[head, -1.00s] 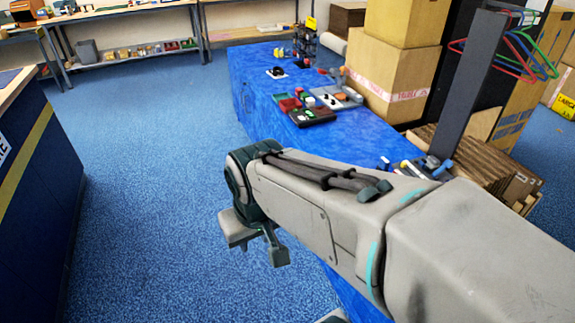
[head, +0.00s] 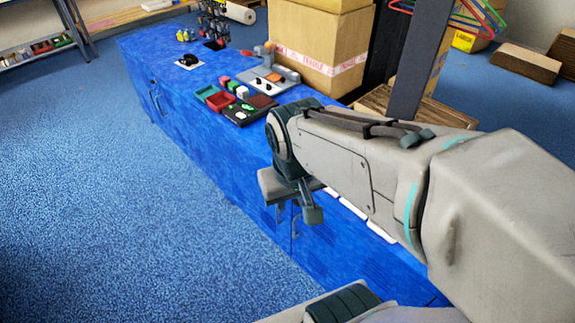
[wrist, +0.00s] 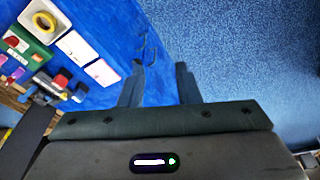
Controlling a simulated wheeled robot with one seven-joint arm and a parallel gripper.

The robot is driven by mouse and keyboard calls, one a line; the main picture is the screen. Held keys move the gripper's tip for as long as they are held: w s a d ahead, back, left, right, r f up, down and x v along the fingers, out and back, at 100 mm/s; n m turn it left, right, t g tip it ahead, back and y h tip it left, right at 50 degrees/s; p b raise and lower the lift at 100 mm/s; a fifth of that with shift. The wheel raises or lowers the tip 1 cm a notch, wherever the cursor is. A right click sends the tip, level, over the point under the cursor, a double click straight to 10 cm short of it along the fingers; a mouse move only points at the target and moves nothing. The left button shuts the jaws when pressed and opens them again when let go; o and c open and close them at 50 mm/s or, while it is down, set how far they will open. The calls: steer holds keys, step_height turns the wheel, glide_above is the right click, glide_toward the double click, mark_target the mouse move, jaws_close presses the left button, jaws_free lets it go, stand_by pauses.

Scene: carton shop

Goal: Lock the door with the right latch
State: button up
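The long blue cabinet (head: 215,145) has door seams and dark handles on its front. One handle (head: 153,98) is towards the far end. A dark curved handle (wrist: 147,48) shows just beyond the left finger in the wrist view. I cannot make out a door latch for certain in either view. My gripper (head: 297,212) hangs beside the cabinet front, partly hidden by its own wrist. In the wrist view my gripper (wrist: 160,75) has its two fingers apart with nothing between them, over the cabinet edge and the floor.
The cabinet top carries red and green trays (head: 217,98), a grey fixture (head: 268,80), a black knob (head: 189,60) and white cards (wrist: 77,47). A cardboard box (head: 318,50) and a dark post (head: 412,70) stand behind. Blue floor (head: 90,200) is clear at left.

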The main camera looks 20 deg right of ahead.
steer(key=w+d+f+g+h+b, duration=0.1)
steer(key=w+f+h+b, duration=0.15)
steer(key=f+b, duration=0.4)
steer(key=w+d+f+n+g+h+b, duration=0.1)
steer(key=d+f+h+b, duration=0.15)
steer(key=f+b, duration=0.4)
steer(key=w+d+f+g+h+b, duration=0.15)
steer(key=f+h+b, duration=0.25)
steer(key=f, duration=0.5)
steer(key=w+a+f+n+t+h+b, duration=0.2)
steer(key=w+a+f+t+h+b, duration=0.2)
steer(key=w+f+b, duration=0.25)
steer(key=w+a+f+n+t+h+b, duration=0.25)
steer(key=w+a+f+t+b, duration=0.2)
steer(key=f+b, duration=0.3)
steer(key=b+x, duration=0.2)
steer(key=x, duration=1.2)
steer(key=shift+w+d+r+m+h, duration=0.2)
steer(key=shift+d+r+m+h, duration=0.15)
steer(key=shift+r, duration=0.05)
jaws_close()
